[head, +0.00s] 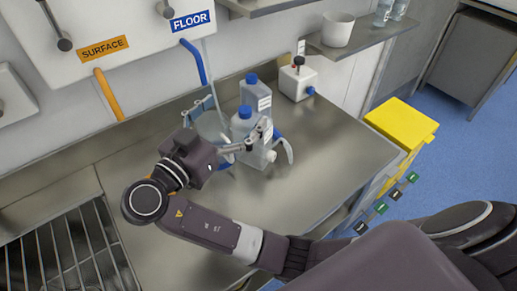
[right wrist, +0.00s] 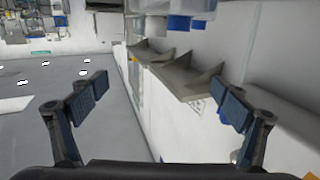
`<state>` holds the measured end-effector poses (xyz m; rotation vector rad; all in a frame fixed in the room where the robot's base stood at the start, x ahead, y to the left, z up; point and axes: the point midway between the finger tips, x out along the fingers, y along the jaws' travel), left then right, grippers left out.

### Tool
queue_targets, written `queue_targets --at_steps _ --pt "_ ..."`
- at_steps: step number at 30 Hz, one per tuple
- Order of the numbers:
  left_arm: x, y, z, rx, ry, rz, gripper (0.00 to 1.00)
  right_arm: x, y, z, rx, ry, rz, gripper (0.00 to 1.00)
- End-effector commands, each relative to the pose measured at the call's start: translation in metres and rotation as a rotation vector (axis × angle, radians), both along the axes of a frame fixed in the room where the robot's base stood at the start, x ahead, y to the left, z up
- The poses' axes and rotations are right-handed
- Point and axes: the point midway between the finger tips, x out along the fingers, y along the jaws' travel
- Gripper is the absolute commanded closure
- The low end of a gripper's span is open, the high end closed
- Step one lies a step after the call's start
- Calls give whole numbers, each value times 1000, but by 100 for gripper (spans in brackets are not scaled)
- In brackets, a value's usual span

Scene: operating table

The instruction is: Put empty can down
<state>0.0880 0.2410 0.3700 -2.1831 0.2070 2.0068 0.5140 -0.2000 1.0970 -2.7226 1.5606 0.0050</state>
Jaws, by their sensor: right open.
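Two translucent canisters with blue caps stand close together on the steel counter (head: 320,150) in the head view. The front canister (head: 257,157) is partly hidden by my right gripper; the rear canister (head: 259,97) stands just behind it. I cannot tell which is empty. My right gripper (head: 238,114) is open beside the front canister's upper part, its fingers spread. In the right wrist view its fingers (right wrist: 162,98) are wide apart with nothing held between them. Whether a finger touches the canister is unclear. My left gripper is not in view.
A white box with a red-and-black knob (head: 297,81) stands behind the canisters. A blue hose (head: 194,62) and an orange hose (head: 108,95) hang at the wall. A wire-rack basin (head: 62,250) is at left. The counter's right side is clear; a yellow bin (head: 400,123) stands beyond its edge.

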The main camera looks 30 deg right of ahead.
Motion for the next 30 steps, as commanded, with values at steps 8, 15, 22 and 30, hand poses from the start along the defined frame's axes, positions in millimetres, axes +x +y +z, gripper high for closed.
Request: queue_targets --at_steps 8,15,22,30 --pt "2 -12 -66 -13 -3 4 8 0 2 -66 0 0 1 7" --pt "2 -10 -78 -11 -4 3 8 0 0 -78 0 0 1 7" --pt "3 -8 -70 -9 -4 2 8 11 -19 -76 -3 2 -1 7" --pt "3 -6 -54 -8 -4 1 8 30 -49 -78 -5 1 -2 7"
